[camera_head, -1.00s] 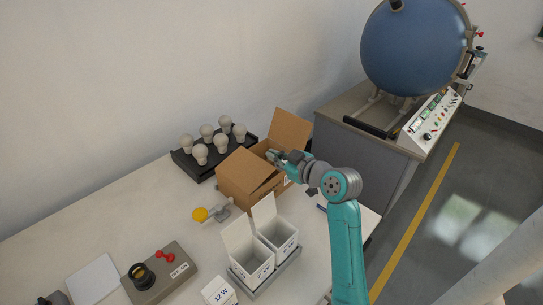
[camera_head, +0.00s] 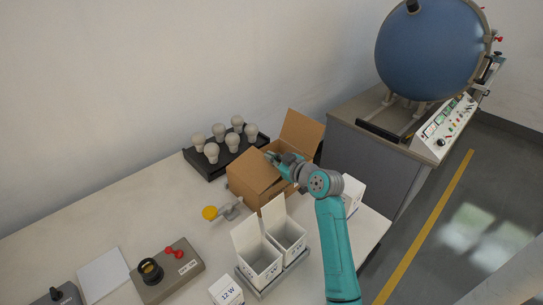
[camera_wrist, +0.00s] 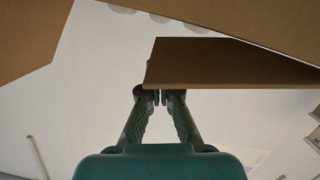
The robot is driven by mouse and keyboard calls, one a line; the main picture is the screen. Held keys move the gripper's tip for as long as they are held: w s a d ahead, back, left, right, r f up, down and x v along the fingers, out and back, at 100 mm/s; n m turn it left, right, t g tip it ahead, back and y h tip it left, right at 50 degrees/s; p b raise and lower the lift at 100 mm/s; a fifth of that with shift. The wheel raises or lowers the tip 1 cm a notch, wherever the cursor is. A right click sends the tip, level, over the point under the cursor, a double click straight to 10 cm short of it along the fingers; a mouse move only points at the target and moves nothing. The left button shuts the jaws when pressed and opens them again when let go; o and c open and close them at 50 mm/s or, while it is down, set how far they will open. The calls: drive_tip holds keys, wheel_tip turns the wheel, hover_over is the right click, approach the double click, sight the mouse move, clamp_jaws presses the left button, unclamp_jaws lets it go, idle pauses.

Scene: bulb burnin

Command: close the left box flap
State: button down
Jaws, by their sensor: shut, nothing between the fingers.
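The open cardboard box (camera_head: 250,192) stands on the white table. Its left flap (camera_head: 254,170) slopes over the left part of the opening, and its right flap (camera_head: 303,132) stands up steeply. My gripper (camera_head: 270,156) is over the box opening, close to the left flap's inner edge. In the wrist view my gripper (camera_wrist: 160,93) is shut and empty, with its fingertips at the near edge of a brown cardboard panel (camera_wrist: 225,65). I cannot tell whether they touch it. More cardboard (camera_wrist: 30,35) fills the upper left. The box's inside is mostly hidden.
A black tray (camera_head: 205,169) with several bulbs stands behind the box. A yellow-capped item (camera_head: 210,213) lies left of it. Open white cartons (camera_head: 262,262) stand in front, and another white box (camera_head: 352,192) is to the right, partly behind my arm.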

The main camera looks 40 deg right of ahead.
drive_tip(key=f+m, duration=0.1)
drive_tip(key=d+f+m+y, duration=0.1)
drive_tip(key=f, duration=0.1)
drive_tip(key=shift+f+m, duration=0.15)
drive_tip(key=shift+m, duration=0.15)
idle(0.3)
